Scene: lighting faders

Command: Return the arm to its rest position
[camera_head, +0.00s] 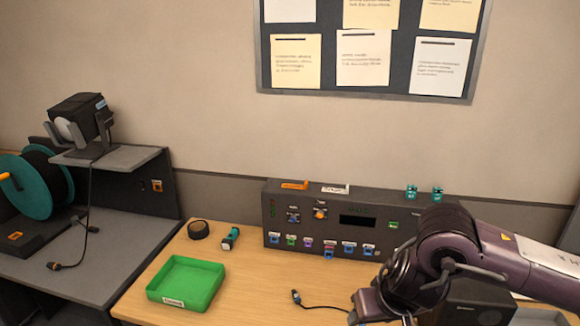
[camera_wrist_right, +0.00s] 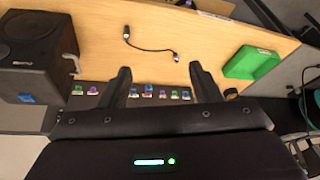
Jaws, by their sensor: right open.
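My right arm (camera_head: 440,255) comes in from the right in the head view and is bent over the right end of the control console (camera_head: 290,205). My right gripper (camera_wrist_right: 158,70) shows in the wrist view with its two dark fingers spread apart and nothing between them. Its fingertips cannot be made out in the head view. The console carries a row of coloured fader caps (camera_head: 311,243), which also show beyond the fingers in the wrist view (camera_wrist_right: 148,92). The arm hides the console's right end. My left gripper is not in view.
A green tray (camera_head: 187,283), a tape roll (camera_head: 198,229) and a short black cable (camera_head: 318,303) lie on the wooden table (camera_head: 255,280). A black speaker-like box (camera_wrist_right: 38,55) stands near the right arm. A grey bench (camera_head: 90,250) with a lamp (camera_head: 80,118) is at left.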

